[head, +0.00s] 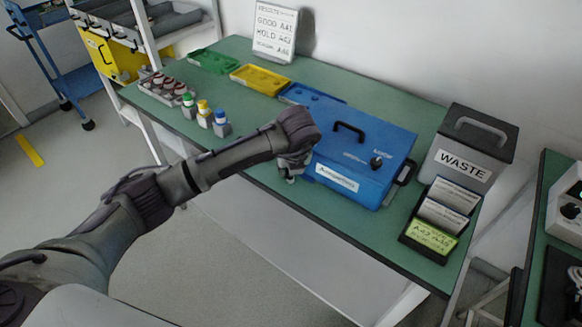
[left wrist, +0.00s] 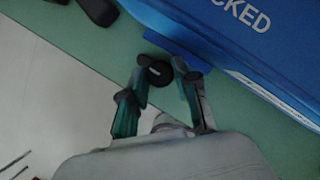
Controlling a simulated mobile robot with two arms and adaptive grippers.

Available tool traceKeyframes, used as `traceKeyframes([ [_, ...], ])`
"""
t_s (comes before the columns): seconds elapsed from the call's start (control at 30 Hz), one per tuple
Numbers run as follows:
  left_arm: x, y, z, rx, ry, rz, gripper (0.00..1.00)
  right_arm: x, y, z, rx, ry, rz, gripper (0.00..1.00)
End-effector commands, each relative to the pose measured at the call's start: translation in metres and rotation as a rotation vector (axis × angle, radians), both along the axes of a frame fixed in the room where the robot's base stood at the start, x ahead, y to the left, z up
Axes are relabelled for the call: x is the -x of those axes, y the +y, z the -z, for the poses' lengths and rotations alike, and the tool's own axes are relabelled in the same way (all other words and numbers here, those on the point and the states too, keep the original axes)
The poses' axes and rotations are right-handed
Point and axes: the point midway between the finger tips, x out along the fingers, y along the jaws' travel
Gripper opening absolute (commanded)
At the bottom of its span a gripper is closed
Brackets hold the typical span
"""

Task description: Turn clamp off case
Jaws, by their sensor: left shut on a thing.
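The blue case (head: 362,150) sits on the green bench with a black handle and a black knob (head: 376,162) on its top. Its blue side also shows in the left wrist view (left wrist: 225,45), with lettering partly cut off, ending in "CKED". My left gripper (head: 292,165) is at the case's left side; its fingertips are hard to make out there. In the left wrist view my left gripper (left wrist: 159,72) has its fingers on either side of a small round black clamp knob (left wrist: 160,73) with a pale mark, beside a blue bracket, and is shut on it. My right gripper is not in view.
A grey WASTE bin (head: 468,148) and a black card holder (head: 407,237) stand right of the case. Yellow (head: 260,79), green (head: 213,61) and blue trays lie behind. Small bottles (head: 205,115) stand at the left. The bench's front edge is close to the gripper.

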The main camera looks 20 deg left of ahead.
Motion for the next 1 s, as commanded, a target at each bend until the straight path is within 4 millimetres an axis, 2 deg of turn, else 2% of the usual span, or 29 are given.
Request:
traceKeyframes([
  [0.07,0.0,0.0,0.0,0.001,0.001,-0.001,0.0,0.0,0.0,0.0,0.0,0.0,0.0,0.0],
  [0.1,0.0,0.0,0.0,0.001,0.001,-0.001,0.32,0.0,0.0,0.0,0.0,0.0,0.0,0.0],
  [0.23,0.0,0.0,0.0,0.0,0.001,0.0,0.54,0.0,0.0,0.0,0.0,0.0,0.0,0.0],
  [0.53,0.0,0.0,0.0,0.0,0.0,0.001,0.56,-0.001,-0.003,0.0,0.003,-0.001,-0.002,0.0],
  [0.67,0.003,-0.002,-0.009,0.003,-0.001,0.002,0.56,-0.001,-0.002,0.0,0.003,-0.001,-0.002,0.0],
  [1.0,0.026,-0.014,-0.072,0.002,-0.003,0.003,0.56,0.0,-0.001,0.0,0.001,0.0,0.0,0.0],
])
